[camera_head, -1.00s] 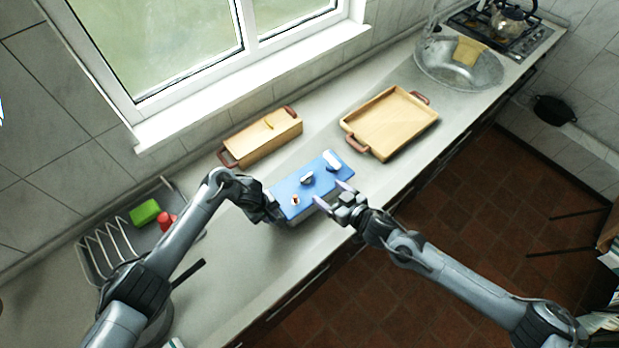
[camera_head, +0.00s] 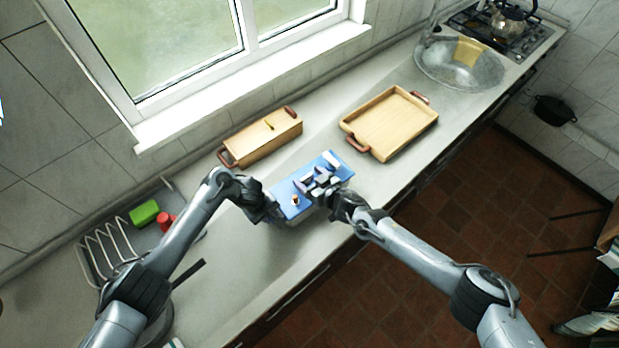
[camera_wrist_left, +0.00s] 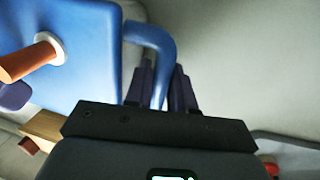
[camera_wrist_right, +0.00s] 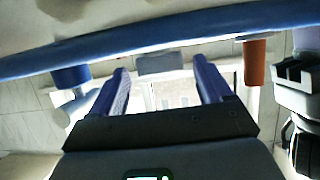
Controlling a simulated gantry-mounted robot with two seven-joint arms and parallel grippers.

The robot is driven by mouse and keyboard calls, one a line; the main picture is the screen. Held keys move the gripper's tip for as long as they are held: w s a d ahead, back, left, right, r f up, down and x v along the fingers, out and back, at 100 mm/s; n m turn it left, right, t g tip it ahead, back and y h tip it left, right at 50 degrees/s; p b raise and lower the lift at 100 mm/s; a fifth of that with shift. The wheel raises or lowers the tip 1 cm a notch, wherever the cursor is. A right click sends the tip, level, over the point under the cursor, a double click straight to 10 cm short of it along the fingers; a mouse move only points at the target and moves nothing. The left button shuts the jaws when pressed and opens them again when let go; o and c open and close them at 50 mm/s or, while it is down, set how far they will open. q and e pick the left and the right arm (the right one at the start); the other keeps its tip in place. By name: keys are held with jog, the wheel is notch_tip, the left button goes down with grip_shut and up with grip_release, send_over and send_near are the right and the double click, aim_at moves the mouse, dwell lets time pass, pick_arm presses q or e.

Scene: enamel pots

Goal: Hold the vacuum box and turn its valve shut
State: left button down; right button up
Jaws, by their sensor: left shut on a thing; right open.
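The vacuum box (camera_head: 339,173) has a blue lid and stands on the counter. My left gripper (camera_head: 274,208) is shut on its blue side handle (camera_wrist_left: 160,62), which shows between the fingers in the left wrist view. My right gripper (camera_head: 313,183) is open over the middle of the lid and hides part of it. In the right wrist view a grey block (camera_wrist_right: 162,63) on the lid, apparently the valve, lies between the open fingertips; I cannot tell whether they touch it. An orange-brown knob (camera_wrist_left: 34,58) stands near the left end.
A wooden tray (camera_head: 352,139) with red-brown handles lies behind right. A wooden box (camera_head: 262,146) stands near the window. A dish rack (camera_head: 107,250) with a green block (camera_head: 144,212) and a red item (camera_head: 166,222) is at left. The counter's front edge runs close to my right arm.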

jog(key=shift+c, duration=0.2)
jog(key=c, duration=1)
jog(key=shift+w+d+n+g+y, duration=0.1)
jog(key=shift+w+n+g+y, duration=0.05)
jog(key=shift+n+g+y, duration=0.35)
jog(key=shift+w+d+n+g+y, duration=0.15)
jog(key=shift+n+g+y, duration=0.15)
jog(key=shift+n+g, duration=0.3)
jog(key=shift+a+n+g+y, duration=0.1)
jog(key=shift+n+g+y, duration=0.65)
jog(key=shift+n, duration=0.35)
jog(key=shift+g, duration=0.25)
jog(key=o, duration=1)
jog(key=shift+o, duration=0.2)
jog(key=shift+s, duration=0.15)
jog(key=v, duration=1.2)
